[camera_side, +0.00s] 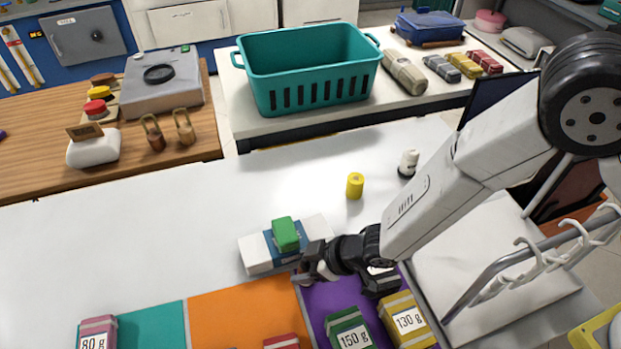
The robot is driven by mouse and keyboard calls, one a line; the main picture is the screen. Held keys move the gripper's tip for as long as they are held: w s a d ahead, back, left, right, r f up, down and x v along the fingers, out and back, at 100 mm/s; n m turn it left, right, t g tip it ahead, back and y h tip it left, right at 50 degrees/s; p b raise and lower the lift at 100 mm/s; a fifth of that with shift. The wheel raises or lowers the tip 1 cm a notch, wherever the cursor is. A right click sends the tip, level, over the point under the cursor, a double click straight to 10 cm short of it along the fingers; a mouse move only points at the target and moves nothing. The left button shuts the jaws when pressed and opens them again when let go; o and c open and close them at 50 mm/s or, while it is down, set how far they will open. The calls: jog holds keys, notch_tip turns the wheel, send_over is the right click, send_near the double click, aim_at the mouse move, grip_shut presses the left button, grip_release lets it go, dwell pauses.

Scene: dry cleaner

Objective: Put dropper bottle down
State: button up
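My gripper (345,279) is low over the front of the white table, at the border of the orange and purple areas. It is seen from the side and behind. A small white patch shows among its dark fingers, but I cannot tell whether this is a held dropper bottle or part of the gripper.
A green block (285,234) lies on a white and blue box (259,253) just left of my gripper. A yellow cylinder (355,186) stands behind. Weight-labelled blocks, including a green one (349,330) and a yellow one (407,319), sit in front. The table's left middle is clear.

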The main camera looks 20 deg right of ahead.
grip_shut()
jog(key=shift+d+f, duration=0.1)
jog(key=shift+s, duration=0.1)
notch_tip(320, 180, up, 28)
dwell(2.1)
dwell(0.7)
